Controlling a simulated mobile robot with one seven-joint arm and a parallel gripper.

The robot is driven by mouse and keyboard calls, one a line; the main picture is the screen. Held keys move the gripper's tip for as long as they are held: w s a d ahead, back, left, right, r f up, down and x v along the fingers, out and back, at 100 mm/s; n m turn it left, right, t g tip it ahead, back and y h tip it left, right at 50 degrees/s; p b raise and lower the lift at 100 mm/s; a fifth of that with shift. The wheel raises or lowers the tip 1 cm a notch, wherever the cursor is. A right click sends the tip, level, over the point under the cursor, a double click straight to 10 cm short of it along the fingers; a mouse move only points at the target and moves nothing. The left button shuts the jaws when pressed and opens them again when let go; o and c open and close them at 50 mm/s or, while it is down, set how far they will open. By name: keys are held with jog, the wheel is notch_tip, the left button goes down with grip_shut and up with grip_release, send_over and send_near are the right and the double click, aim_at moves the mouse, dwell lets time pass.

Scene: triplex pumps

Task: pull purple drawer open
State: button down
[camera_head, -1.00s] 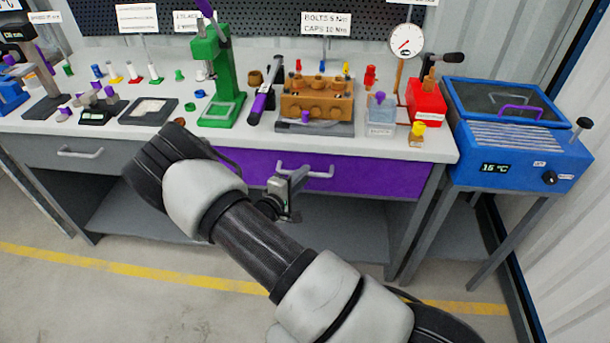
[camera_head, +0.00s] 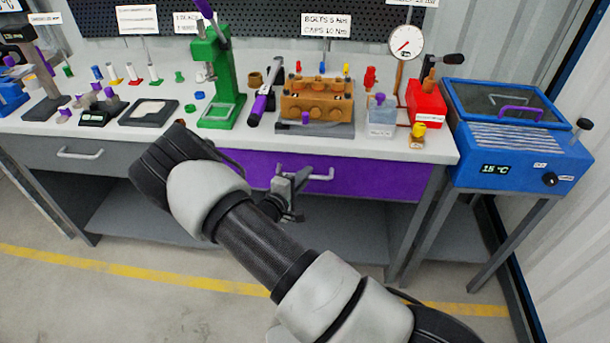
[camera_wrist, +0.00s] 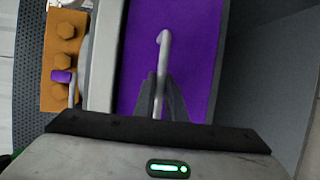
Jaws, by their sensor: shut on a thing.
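The purple drawer (camera_head: 385,184) is set under the workbench top, and its front looks close to flush with the bench. It also fills the middle of the wrist view (camera_wrist: 203,60). A light grey bar handle (camera_head: 322,177) runs along its front. My gripper (camera_head: 300,178) is at the left part of the handle. In the wrist view my gripper's two dark fingers (camera_wrist: 160,100) are shut on the handle (camera_wrist: 162,62), one on each side of it. My arm hides the left end of the drawer.
The bench top (camera_head: 420,152) carries a brown pump block (camera_head: 318,108), a green press (camera_head: 222,85) and a torque wrench (camera_head: 262,100). A grey drawer (camera_head: 110,160) is at left. A blue heater (camera_head: 520,145) stands at right. The floor in front is clear.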

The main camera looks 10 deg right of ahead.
jog(key=s+a, duration=0.3)
jog(key=s, duration=0.8)
jog(key=s+a, duration=0.4)
jog(key=s, duration=0.7)
jog(key=shift+s+a+p, duration=0.2)
jog(key=shift+s+p, duration=0.1)
jog(key=shift+s, duration=0.05)
jog(key=c, duration=2.1)
grip_release()
jog(key=v, duration=1.7)
jog(key=shift+s+a+p, duration=0.15)
jog(key=shift+a+p, duration=0.05)
jog(key=shift+p, duration=0.2)
jog(key=shift+r, duration=0.1)
